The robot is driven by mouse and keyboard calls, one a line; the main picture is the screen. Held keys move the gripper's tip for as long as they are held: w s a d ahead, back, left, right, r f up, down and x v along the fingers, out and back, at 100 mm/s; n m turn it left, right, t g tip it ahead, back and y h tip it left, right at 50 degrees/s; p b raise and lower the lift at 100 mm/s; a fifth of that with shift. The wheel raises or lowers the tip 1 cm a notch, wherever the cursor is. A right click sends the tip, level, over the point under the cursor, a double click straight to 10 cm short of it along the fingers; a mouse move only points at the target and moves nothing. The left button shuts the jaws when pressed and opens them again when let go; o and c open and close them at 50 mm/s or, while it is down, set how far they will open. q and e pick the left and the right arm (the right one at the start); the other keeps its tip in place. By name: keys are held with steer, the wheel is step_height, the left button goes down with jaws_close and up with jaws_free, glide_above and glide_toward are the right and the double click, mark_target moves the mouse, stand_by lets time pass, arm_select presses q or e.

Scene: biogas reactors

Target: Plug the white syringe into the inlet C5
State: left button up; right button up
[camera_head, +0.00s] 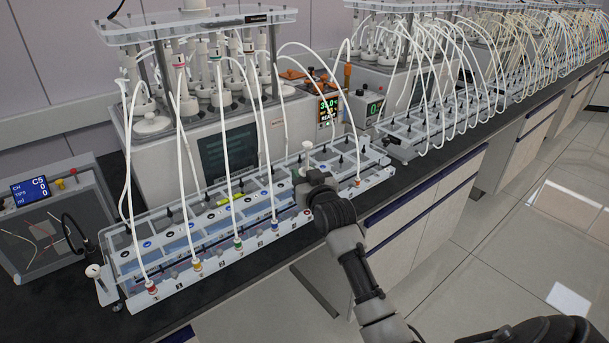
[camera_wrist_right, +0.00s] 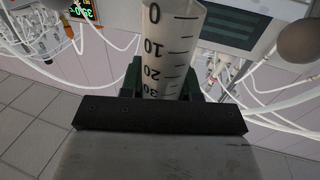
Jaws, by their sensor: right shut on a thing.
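My right gripper (camera_head: 317,183) is over the front right part of the clear inlet rack (camera_head: 205,253). In the right wrist view it is shut on the white syringe (camera_wrist_right: 172,42), whose barrel has black marks reading 0, 10, 20 and 30. The dark green fingers hold the barrel from both sides. I cannot tell which inlet is C5. My left gripper is not in view.
A small screen (camera_head: 30,188) reading C5 stands at the left. White tubes arch from the reactor bottles (camera_head: 205,70) down to the rack. More reactors line the dark bench to the right.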

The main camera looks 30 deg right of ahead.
steer(key=shift+f, duration=0.25)
stand_by(0.6)
steer(key=shift+f, duration=0.25)
stand_by(0.7)
steer(key=shift+f, duration=0.75)
stand_by(1.2)
steer(key=o, duration=1)
steer(key=shift+c, duration=0.2)
steer(key=shift+s, duration=0.15)
steer(key=s+a+b, duration=0.1)
steer(key=s+a, duration=0.1)
steer(key=s, duration=0.8)
steer(key=shift+s, duration=0.2)
